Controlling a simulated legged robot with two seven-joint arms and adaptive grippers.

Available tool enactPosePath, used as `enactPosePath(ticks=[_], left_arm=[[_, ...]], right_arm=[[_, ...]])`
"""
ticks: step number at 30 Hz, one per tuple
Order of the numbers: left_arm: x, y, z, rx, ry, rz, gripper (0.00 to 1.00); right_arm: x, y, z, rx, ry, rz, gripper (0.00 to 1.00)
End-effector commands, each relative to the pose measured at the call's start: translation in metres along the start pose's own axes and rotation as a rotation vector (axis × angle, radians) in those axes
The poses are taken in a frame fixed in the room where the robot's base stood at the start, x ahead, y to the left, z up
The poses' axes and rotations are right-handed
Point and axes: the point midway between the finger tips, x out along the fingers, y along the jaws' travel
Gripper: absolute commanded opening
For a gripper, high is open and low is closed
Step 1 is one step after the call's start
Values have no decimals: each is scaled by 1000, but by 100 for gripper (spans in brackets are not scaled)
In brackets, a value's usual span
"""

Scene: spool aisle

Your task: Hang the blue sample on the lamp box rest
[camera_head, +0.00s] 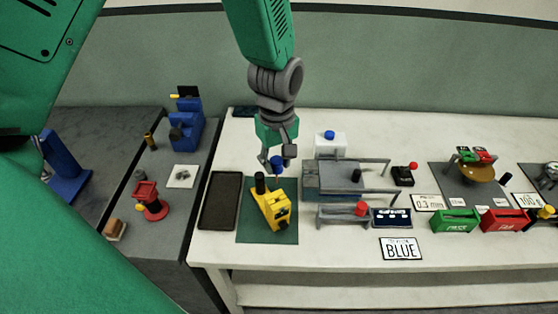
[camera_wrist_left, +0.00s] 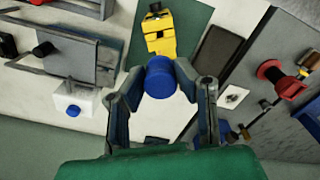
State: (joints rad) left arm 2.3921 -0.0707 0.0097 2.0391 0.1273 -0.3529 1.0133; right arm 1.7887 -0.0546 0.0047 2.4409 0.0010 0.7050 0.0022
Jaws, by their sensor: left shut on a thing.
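My left gripper (camera_head: 277,158) hangs from above over the back left of the white table, shut on the blue sample (camera_head: 276,162). In the left wrist view the blue sample (camera_wrist_left: 160,78) shows as a round blue end between the two fingers (camera_wrist_left: 162,88). It is held above the table, just behind a yellow device (camera_head: 271,204). My right gripper is not in view.
A white box with a blue knob (camera_head: 330,142) stands behind the grey-blue box. A dark tray (camera_head: 220,203) lies left of the yellow device's green mat (camera_head: 252,235). A BLUE card (camera_head: 401,249) lies at the front. Green (camera_head: 456,221) and red (camera_head: 504,219) bins stand farther right.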

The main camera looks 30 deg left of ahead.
Motion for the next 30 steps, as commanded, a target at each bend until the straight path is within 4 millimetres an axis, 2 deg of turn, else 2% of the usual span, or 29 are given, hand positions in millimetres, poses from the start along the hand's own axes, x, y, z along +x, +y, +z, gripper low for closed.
enactPosePath(ticks=[8,22,30], left_arm=[[8,0,0,2,-1,-1,3],[50,1,0,2,0,0,3],[58,0,0,2,1,1,3]], right_arm=[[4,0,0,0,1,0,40],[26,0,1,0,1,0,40],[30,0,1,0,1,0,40]])
